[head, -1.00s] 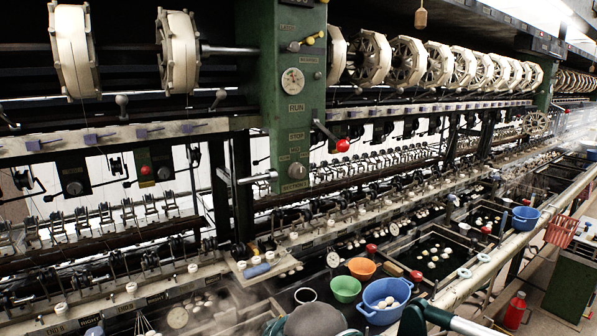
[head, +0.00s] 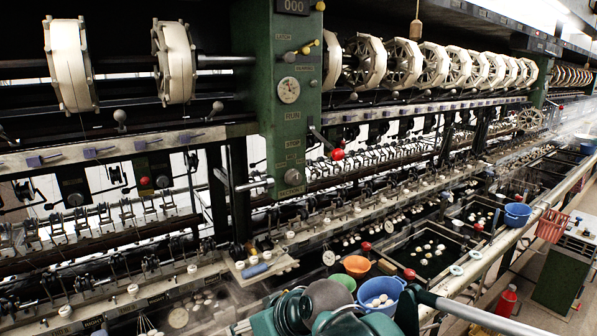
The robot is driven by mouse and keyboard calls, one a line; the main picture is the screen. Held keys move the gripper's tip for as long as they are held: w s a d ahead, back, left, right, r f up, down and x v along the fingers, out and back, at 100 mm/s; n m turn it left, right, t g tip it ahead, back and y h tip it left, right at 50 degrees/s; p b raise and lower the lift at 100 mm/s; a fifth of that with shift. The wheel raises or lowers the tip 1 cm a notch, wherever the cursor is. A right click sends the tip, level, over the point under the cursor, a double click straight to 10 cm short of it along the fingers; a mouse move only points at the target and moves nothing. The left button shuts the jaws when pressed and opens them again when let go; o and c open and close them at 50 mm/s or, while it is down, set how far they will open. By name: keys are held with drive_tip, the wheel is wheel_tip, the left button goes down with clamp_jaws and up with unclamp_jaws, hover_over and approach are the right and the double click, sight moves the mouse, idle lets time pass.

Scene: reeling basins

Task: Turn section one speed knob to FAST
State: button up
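The green control panel (head: 270,130) stands upright at the centre of the machine in the head view. A round grey knob (head: 293,177) sits near its lower end, with small lettering around it that is too small to read surely. I cannot tell which speed the knob points to. I take it as the section one speed knob, but the label below it is not legible. My arm's green and grey links show at the bottom centre, well below and in front of the panel. My gripper is not in view.
A red-balled lever (head: 337,154) juts from the panel's right side, and a metal bar handle (head: 252,184) lies left of the knob. An orange bowl (head: 357,266), a blue bowl (head: 382,293) and water basins (head: 430,250) fill the lower right. Reels (head: 175,62) line the top.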

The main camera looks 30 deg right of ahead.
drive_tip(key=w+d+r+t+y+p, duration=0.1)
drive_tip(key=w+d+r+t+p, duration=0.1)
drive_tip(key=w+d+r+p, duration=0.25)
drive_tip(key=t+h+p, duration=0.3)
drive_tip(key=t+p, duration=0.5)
drive_tip(key=p, duration=0.3)
approach(297, 180)
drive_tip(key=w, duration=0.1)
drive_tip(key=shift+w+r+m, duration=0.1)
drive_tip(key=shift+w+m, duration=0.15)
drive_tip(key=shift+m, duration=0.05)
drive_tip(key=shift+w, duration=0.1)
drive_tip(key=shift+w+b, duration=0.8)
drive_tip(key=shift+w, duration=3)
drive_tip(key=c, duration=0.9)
